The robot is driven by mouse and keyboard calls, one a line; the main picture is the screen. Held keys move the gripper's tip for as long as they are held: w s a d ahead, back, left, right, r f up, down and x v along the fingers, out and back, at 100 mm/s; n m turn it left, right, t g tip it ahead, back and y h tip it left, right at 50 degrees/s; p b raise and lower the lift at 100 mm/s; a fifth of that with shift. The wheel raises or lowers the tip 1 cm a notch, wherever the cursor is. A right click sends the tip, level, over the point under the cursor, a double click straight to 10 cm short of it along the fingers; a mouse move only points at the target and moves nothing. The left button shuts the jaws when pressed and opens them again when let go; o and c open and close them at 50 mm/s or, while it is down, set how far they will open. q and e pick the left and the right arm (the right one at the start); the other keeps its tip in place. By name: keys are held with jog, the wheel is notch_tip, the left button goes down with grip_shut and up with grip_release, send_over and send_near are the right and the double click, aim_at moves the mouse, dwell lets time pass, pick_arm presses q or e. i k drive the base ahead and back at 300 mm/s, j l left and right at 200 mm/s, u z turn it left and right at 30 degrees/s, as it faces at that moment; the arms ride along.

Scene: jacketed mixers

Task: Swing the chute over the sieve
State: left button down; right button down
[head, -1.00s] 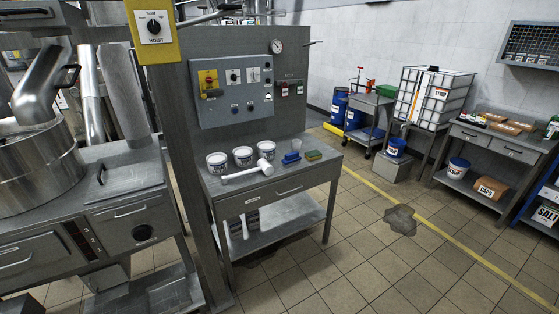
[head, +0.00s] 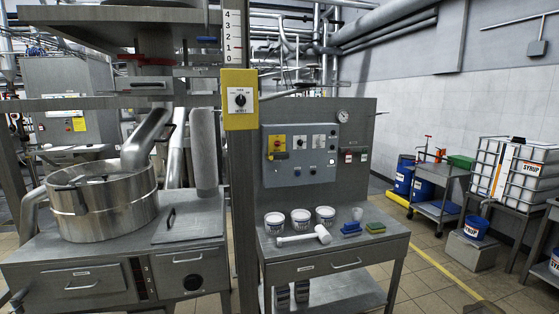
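The chute (head: 146,139) looks to be the slanted, shiny metal pipe in the left of the head view. A dark handle shows on its right side. Its lower end appears at the rear right rim of a round metal drum (head: 105,210), which I take to be the sieve. I cannot tell whether the chute's mouth is over the drum or just behind its rim. The drum sits on a steel cabinet, with dark fittings on its top. Neither of my grippers is in view.
A grey upright cylinder (head: 204,150) stands right of the chute. A yellow hoist switch box (head: 240,98) is on a post. A steel bench (head: 330,250) holds tubs and a white mallet.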

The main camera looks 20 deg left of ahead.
aim_at(135, 153)
jog(key=u, duration=1.4)
jog(key=i+j+z, duration=0.15)
jog(key=j, duration=0.2)
jog(key=i+j+z, duration=0.3)
jog(key=j, duration=0.4)
jog(key=i, duration=0.1)
